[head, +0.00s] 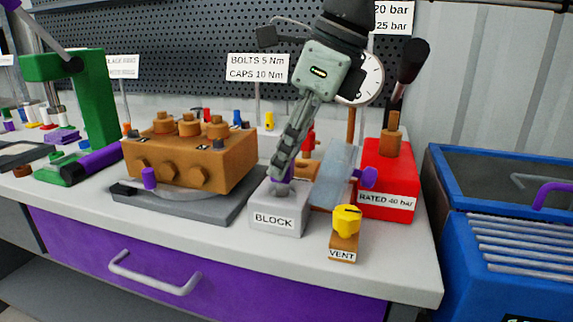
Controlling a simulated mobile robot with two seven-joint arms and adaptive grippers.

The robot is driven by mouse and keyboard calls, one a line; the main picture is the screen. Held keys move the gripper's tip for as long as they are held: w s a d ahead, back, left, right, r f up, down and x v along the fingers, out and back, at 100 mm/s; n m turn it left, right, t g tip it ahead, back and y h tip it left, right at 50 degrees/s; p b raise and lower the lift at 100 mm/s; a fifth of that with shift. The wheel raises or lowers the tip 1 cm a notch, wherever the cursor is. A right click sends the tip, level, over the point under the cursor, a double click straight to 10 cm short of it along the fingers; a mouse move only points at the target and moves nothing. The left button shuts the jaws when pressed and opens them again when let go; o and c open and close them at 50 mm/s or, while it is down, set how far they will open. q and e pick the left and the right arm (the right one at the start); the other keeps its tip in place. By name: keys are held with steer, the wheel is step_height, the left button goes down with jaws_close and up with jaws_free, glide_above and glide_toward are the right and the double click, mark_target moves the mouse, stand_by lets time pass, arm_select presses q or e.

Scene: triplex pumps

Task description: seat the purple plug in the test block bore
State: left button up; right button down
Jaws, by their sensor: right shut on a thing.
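The grey test block (273,222), labelled BLOCK, stands on the bench near its front edge. My right gripper (279,172) comes down from above, tilted, with its fingertips just over the top of the block. It is shut on the purple plug (289,177), of which only a little purple shows beside the fingertips. The fingers hide the bore and most of the plug, so I cannot tell whether the plug is in the bore or just above it. My left gripper is not in view.
A brown pump (190,158) on a grey base stands left of the block. A yellow-topped vent (346,222) stands close at the right, before a red box (388,172) marked RATED 40 bar. A purple knob (368,178) shows there. A blue bin (470,200) is far right.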

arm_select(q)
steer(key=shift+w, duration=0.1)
arm_select(e)
steer(key=shift+f, duration=0.95)
steer(key=shift+f, duration=0.15)
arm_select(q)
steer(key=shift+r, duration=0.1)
arm_select(e)
steer(key=c, duration=1.6)
jaws_free()
steer(key=o, duration=0.3)
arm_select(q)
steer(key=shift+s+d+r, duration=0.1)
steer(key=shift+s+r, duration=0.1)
arm_select(e)
steer(key=shift+o, duration=0.2)
